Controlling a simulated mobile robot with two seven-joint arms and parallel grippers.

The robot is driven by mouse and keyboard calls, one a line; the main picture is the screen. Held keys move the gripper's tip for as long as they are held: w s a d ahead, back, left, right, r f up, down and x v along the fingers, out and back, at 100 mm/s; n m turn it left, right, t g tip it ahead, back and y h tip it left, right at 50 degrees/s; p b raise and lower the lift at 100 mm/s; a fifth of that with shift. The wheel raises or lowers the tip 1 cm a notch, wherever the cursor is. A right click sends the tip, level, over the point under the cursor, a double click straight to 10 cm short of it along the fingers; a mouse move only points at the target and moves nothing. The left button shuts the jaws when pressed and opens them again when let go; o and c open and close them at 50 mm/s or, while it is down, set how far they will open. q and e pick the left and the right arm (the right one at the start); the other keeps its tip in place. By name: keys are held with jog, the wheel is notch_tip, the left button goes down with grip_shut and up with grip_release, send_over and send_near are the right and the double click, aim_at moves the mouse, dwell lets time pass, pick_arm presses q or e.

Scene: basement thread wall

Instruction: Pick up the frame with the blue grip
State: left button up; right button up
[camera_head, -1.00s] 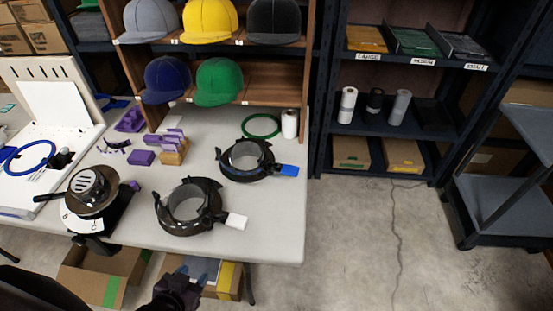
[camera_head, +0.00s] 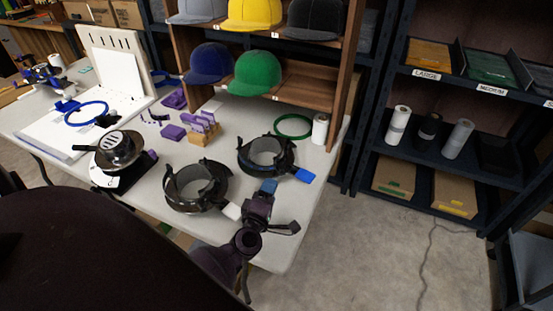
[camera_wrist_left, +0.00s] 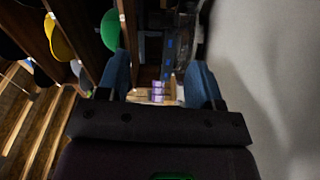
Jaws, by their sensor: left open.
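The frame with the blue grip is a dark ring-shaped frame (camera_head: 284,157) on the white table, in front of the shelf. Its blue grip (camera_head: 304,175) sticks out to the lower right. A similar dark frame (camera_head: 180,203) with a white grip (camera_head: 231,211) lies to its left and nearer. My left gripper (camera_head: 268,187) is over the table's front right part, just short of the blue-grip frame and apart from the grip. In the left wrist view its blue fingers (camera_wrist_left: 160,78) are spread with nothing held between them. My right gripper is out of sight.
Purple blocks on a wooden stand (camera_head: 203,137) are to the left. A round metal device (camera_head: 121,148) is farther left. The cap shelf (camera_head: 343,82) rises behind; open floor lies right.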

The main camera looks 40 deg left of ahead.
aim_at(280, 164)
pick_arm(q)
jog(key=shift+w+a+f+n+g+y, duration=0.2)
jog(key=shift+w+a+n+g+y, duration=0.3)
jog(key=shift+n, duration=0.4)
jog(key=x, duration=0.5)
jog(key=shift+w+a+b, duration=0.1)
jog(key=shift+b, duration=0.2)
jog(key=shift+d+b+x, duration=0.15)
jog(key=shift+b+x, duration=0.1)
jog(key=shift+x, duration=0.9)
jog(key=shift+d+b+x, duration=0.1)
jog(key=shift+b+x, duration=0.1)
jog(key=shift+x, duration=1)
jog(key=shift+w+a, duration=0.1)
jog(key=shift+w, duration=0.25)
jog(key=shift+w+r, duration=0.1)
jog(key=c, duration=0.9)
